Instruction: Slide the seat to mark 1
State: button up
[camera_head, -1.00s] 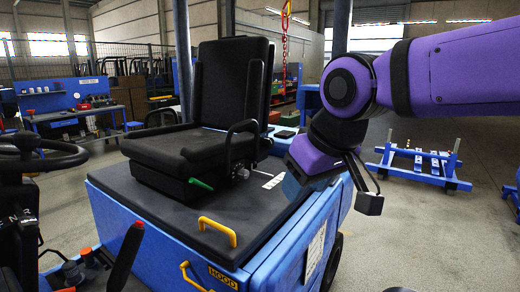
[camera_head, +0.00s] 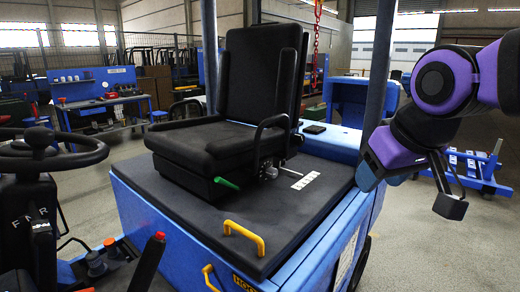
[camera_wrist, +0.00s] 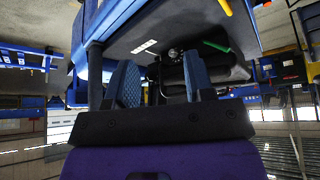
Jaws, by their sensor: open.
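The black seat (camera_head: 215,140) stands on the dark top of a blue truck hood (camera_head: 250,215). It has a green lever (camera_head: 226,183) at its lower front corner. A white mark strip (camera_head: 305,180) lies on the hood beside the seat base; its numbers are too small to read. A thin rod (camera_head: 290,171) at the seat base points toward the strip. My gripper (camera_head: 370,176) is to the right of the seat and strip, apart from both. In the wrist view my gripper (camera_wrist: 160,82) is open and empty, with the seat (camera_wrist: 222,68), green lever (camera_wrist: 215,46) and strip (camera_wrist: 144,46) beyond it.
A yellow handle (camera_head: 244,238) stands up from the hood's front. A steering wheel (camera_head: 45,150) and levers are at the left. Upright posts (camera_head: 379,70) rise behind the hood. A blue stand (camera_head: 470,170) is on the floor at the right, with open floor around it.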

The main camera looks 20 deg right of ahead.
jog(key=w+d+t+h, duration=0.1)
jog(key=w+d+t, duration=0.15)
jog(key=w, duration=1.15)
jog(key=n+t+y, duration=0.4)
jog(key=t, duration=0.2)
send_near(256, 149)
jog(key=s+d+r, duration=0.3)
jog(key=s+d, duration=0.1)
jog(key=d, duration=0.2)
jog(key=w+a+f+n+t+y, duration=0.1)
jog(key=w+a+f+y, duration=0.1)
jog(key=w+f+y, duration=0.35)
jog(key=shift+y, duration=0.35)
jog(key=x, duration=1)
jog(key=shift+w+a+f, duration=0.15)
jog(key=shift+w+f, duration=0.05)
jog(key=shift+f, duration=0.05)
grip_shut()
jog(key=w+d, duration=0.4)
jog(key=d, duration=0.2)
jog(key=shift+d, duration=0.2)
